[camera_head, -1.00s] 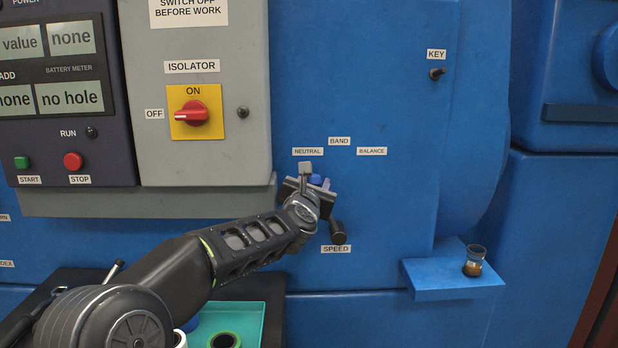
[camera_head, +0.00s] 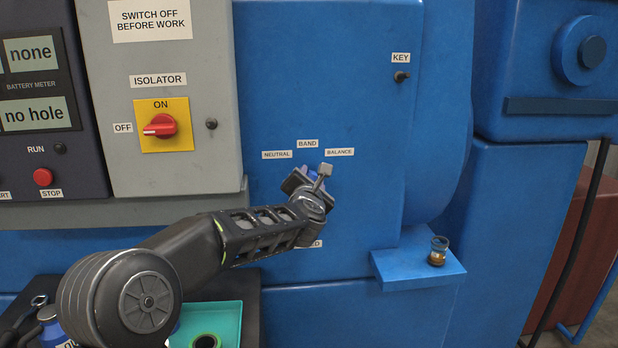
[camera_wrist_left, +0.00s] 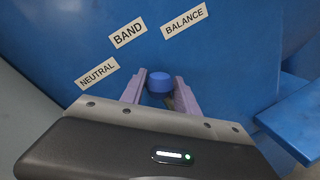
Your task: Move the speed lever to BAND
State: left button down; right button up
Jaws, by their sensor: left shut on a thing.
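The speed lever's blue knob (camera_head: 312,174) stands out from the blue panel just below the BAND label (camera_head: 308,143). The NEUTRAL label (camera_head: 276,154) is to the upper left and the BALANCE label (camera_head: 340,152) to the upper right. My left gripper (camera_head: 313,177) is shut on the knob. In the left wrist view the knob (camera_wrist_left: 159,83) sits between the two lavender fingers (camera_wrist_left: 160,92). The lever's stem and pivot are mostly hidden behind my gripper, and my wrist partly covers the SPEED label (camera_head: 315,244). My right gripper is not in view.
A grey cabinet with the red isolator switch (camera_head: 160,126) is at the left. A small glass jar (camera_head: 437,250) stands on a blue ledge (camera_head: 418,275) at the right. A teal tray (camera_head: 232,312) is below my left arm. The KEY switch (camera_head: 401,76) is at the upper right.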

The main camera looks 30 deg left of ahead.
pick_arm(q)
jog(key=shift+a+f, duration=0.1)
jog(key=shift+a, duration=0.1)
jog(key=c, duration=0.9)
grip_release()
jog(key=shift+s, duration=0.1)
jog(key=shift+c, duration=0.2)
jog(key=shift+d, duration=0.1)
jog(key=shift+s+d, duration=0.15)
jog(key=shift+s, duration=0.1)
jog(key=b+v, duration=0.2)
jog(key=v, duration=0.5)
